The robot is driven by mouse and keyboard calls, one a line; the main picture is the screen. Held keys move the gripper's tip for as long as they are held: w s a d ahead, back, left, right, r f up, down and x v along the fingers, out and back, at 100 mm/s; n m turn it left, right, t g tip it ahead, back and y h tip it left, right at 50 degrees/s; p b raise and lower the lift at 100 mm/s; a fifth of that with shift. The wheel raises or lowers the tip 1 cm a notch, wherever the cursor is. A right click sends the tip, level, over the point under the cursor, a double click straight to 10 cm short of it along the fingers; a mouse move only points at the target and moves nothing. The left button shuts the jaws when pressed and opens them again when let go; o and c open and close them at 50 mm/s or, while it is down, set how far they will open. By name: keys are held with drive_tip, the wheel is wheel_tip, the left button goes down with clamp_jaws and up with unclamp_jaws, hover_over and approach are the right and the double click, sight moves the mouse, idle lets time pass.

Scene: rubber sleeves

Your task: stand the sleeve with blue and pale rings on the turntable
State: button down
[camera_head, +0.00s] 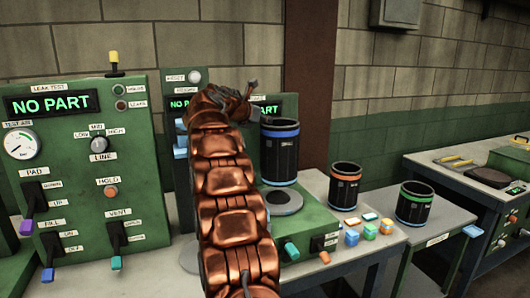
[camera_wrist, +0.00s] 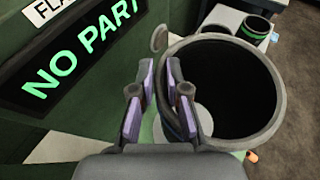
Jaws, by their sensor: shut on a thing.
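The sleeve with blue and pale rings (camera_head: 281,157) is a dark, upright cylinder with a blue band at the top and a thin band near its foot. It appears just above and behind a grey round turntable plate (camera_head: 284,203) on the middle green station; I cannot tell whether it touches anything below. My gripper (camera_wrist: 160,103) is shut on the sleeve's wall at the left side of its rim. In the wrist view the sleeve's open mouth faces the camera, with its rim (camera_wrist: 279,118) at right.
An orange-ringed sleeve (camera_head: 344,187) and a green-ringed sleeve (camera_head: 413,203) stand to the right. Several small coloured blocks (camera_head: 369,230) lie in front. A tall green panel (camera_head: 85,155) is at left.

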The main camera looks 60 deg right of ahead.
drive_tip(key=shift+f+b, duration=0.3)
drive_tip(key=shift+f, duration=3.45)
drive_tip(key=c, duration=1.2)
unclamp_jaws()
drive_tip(key=b+v, duration=0.2)
drive_tip(key=v, duration=1)
drive_tip(key=s+a+f+m+y, duration=0.45)
drive_tip(key=a+f, duration=0.35)
drive_tip(key=a, duration=0.4)
drive_tip(key=s+a+f+m+y, duration=0.4)
drive_tip(key=a+f, duration=0.4)
drive_tip(key=a, duration=0.4)
drive_tip(key=s+a+f+m+y, duration=0.1)
drive_tip(key=s+a+f+m, duration=0.2)
drive_tip(key=s+a, duration=0.4)
drive_tip(key=s+a+f+m+g+y, duration=0.1)
drive_tip(key=s+a+f+m+y, duration=0.1)
drive_tip(key=s+a+f, duration=0.3)
drive_tip(key=s+a+f+m+g+y, duration=0.1)
drive_tip(key=s+a+f+m, duration=0.3)
drive_tip(key=s+a, duration=0.7)
drive_tip(key=shift+s+a+f+m+y, duration=0.15)
drive_tip(key=shift+a+f+y, duration=0.15)
drive_tip(key=shift+a, duration=0.15)
drive_tip(key=shift+a+f+m+y, duration=0.1)
drive_tip(key=shift+a+f+y, duration=0.15)
drive_tip(key=shift+a, duration=0.25)
